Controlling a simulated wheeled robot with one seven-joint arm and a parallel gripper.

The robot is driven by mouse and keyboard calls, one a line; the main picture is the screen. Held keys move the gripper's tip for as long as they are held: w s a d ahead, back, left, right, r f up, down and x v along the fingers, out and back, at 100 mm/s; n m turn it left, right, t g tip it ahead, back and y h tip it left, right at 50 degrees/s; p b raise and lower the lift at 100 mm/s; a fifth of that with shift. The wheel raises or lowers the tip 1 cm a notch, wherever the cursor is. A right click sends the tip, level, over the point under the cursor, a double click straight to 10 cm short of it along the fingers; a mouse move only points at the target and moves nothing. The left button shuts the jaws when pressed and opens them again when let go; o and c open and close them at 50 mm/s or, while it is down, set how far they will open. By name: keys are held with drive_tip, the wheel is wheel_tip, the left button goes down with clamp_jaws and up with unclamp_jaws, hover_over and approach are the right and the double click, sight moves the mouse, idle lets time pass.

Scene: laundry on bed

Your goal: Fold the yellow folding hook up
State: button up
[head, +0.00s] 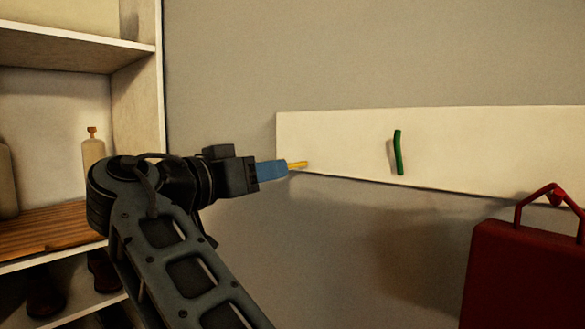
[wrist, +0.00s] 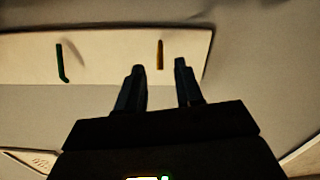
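The yellow folding hook (head: 299,164) is on the left part of the white wall board (head: 340,150). In the head view only a short yellow piece shows, just beyond the blue fingertips; the rest is hidden. In the wrist view the yellow hook (wrist: 160,54) appears as a narrow upright bar, lined up with the gap between the fingers. My gripper (wrist: 158,66) is open, its two fingers apart on either side of that line. In the head view my gripper (head: 287,167) points right, close to the hook. I cannot tell whether it touches.
A green hook (head: 398,152) is on the same board to the right, and also shows in the wrist view (wrist: 62,63). A red case (head: 520,275) with a handle stands at lower right. Shelves (head: 75,55) with a bottle (head: 93,155) and shoes are at left.

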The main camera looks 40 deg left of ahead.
sight(290, 167)
drive_tip(key=w, duration=0.6)
drive_tip(key=shift+w+d, duration=0.25)
drive_tip(key=shift+w, duration=0.1)
drive_tip(key=shift+c, duration=0.3)
clamp_jaws()
drive_tip(key=shift+s, duration=0.1)
